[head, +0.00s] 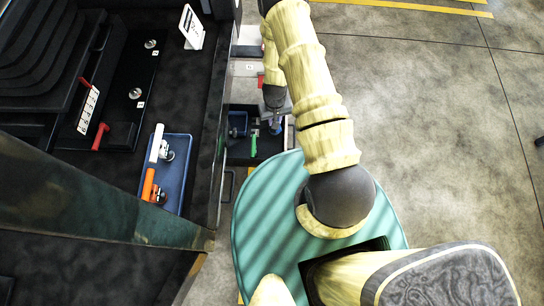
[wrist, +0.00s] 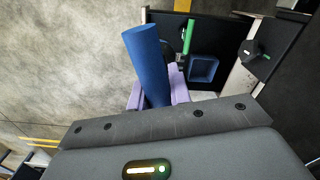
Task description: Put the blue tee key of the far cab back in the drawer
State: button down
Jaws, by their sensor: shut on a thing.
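My gripper (wrist: 158,88), with pale purple fingers, is shut on the blue tee key (wrist: 148,62). Its thick blue bar sticks up between the fingers in the wrist view; its lower part is hidden. In the head view my gripper (head: 275,112) is over the right side of the open drawer (head: 240,158), and the key is mostly hidden there. The dark drawer also shows in the wrist view (wrist: 212,32), just beyond the key. In it are a green-handled key (head: 254,143) and a blue square open holder (wrist: 204,68). I cannot tell whether the key touches the drawer.
A blue tray (head: 178,190) on the dark cab surface holds a white tee key (head: 157,143) and an orange one (head: 148,184). Red levers (head: 100,136) and small knobs are farther left. A dark post (head: 110,200) crosses the near left. Open concrete floor lies right.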

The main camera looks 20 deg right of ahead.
jog(key=w+f+m+b, duration=0.1)
jog(key=f+b, duration=1.2)
jog(key=b, duration=0.8)
jog(key=w+f+m+b, duration=0.2)
jog(key=f+b, duration=1.2)
jog(key=b, duration=0.6)
jog(key=shift+w+f+b, duration=0.3)
jog(key=shift+b, duration=0.1)
jog(key=shift+f+b, duration=1.35)
jog(key=shift+f, duration=1.1)
jog(key=shift+f, duration=0.1)
notch_tip(320, 180, down, 5)
jog(key=b, duration=0.3)
